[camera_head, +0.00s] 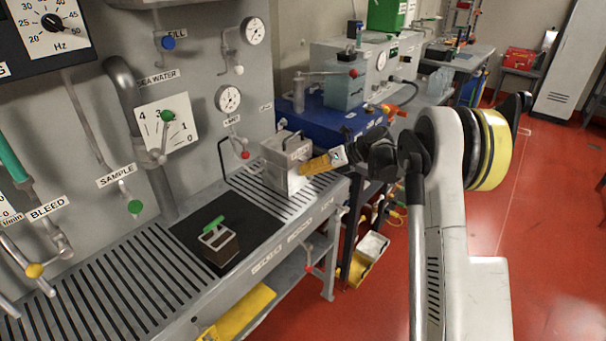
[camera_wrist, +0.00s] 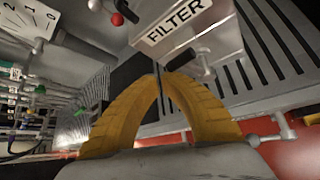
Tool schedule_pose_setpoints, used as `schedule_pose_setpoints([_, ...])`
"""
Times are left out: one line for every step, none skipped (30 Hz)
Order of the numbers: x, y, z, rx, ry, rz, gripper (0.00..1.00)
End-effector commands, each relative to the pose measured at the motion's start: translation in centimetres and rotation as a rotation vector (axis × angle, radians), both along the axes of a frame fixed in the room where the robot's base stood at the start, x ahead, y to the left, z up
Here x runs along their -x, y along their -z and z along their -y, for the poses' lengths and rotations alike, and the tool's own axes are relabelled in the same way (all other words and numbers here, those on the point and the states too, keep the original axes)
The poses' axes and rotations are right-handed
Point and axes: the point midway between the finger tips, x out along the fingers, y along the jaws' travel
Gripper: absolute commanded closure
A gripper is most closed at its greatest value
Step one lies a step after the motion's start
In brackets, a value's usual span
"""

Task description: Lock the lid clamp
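A grey metal box (camera_head: 287,167) with a handle on its lid stands on the slatted bench top. In the wrist view the box (camera_wrist: 226,48) carries a FILTER label and a small metal lever-like fitting (camera_wrist: 203,66) on its side, perhaps the lid clamp; I cannot tell its lock state. My gripper (camera_head: 305,168) has yellow fingers and is at the box's right side in the head view. In the wrist view the fingertips (camera_wrist: 158,72) meet in an arch with nothing seen between them, just short of the fitting. Contact with it is unclear.
A small dark box with a green handle (camera_head: 218,246) stands on a black mat (camera_head: 254,219). The wall panel (camera_head: 105,110) carries gauges, valves and pipes close behind the bench. A blue unit (camera_head: 318,120) stands beyond the box. Red floor (camera_head: 550,210) is open at right.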

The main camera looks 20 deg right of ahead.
Motion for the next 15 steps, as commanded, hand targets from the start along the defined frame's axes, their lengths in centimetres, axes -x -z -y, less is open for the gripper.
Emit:
schedule_pose_setpoints([-0.2, -0.4, 0.2, -0.001, 0.001, 0.001, 1.0])
schedule_pose_setpoints([-0.3, -0.4, 0.3, -0.001, 0.001, 0.001, 1.0])
schedule_pose_setpoints([-0.4, -0.6, 0.4, -0.001, 0.001, 0.001, 1.0])
schedule_pose_setpoints([-0.4, -0.6, 0.5, -0.001, 0.0, 0.001, 1.0])
schedule_pose_setpoints([-0.5, -0.7, 0.6, -0.001, 0.0, 0.001, 1.0])
schedule_pose_setpoints([-0.6, -0.8, 0.7, -0.001, 0.0, 0.001, 1.0])
schedule_pose_setpoints([-0.7, -0.9, 0.8, -0.002, 0.0, 0.001, 1.0])
schedule_pose_setpoints([-0.7, -0.9, 0.9, -0.002, 0.0, 0.001, 1.0])
schedule_pose_setpoints([-0.8, -1.0, 1.0, -0.002, 0.0, 0.001, 1.0])
schedule_pose_setpoints([-0.9, -1.0, 1.1, -0.002, 0.001, 0.002, 1.0])
schedule_pose_setpoints([-0.9, -1.1, 1.1, -0.003, 0.001, 0.003, 1.0])
schedule_pose_setpoints([-1.0, -1.1, 1.2, -0.003, 0.001, 0.003, 1.0])
schedule_pose_setpoints([-1.1, -1.2, 1.3, -0.003, 0.003, 0.003, 1.0])
schedule_pose_setpoints([-1.1, -1.2, 1.3, -0.003, 0.003, 0.004, 1.0])
schedule_pose_setpoints([-1.2, -1.3, 1.4, -0.004, 0.004, 0.005, 1.0])
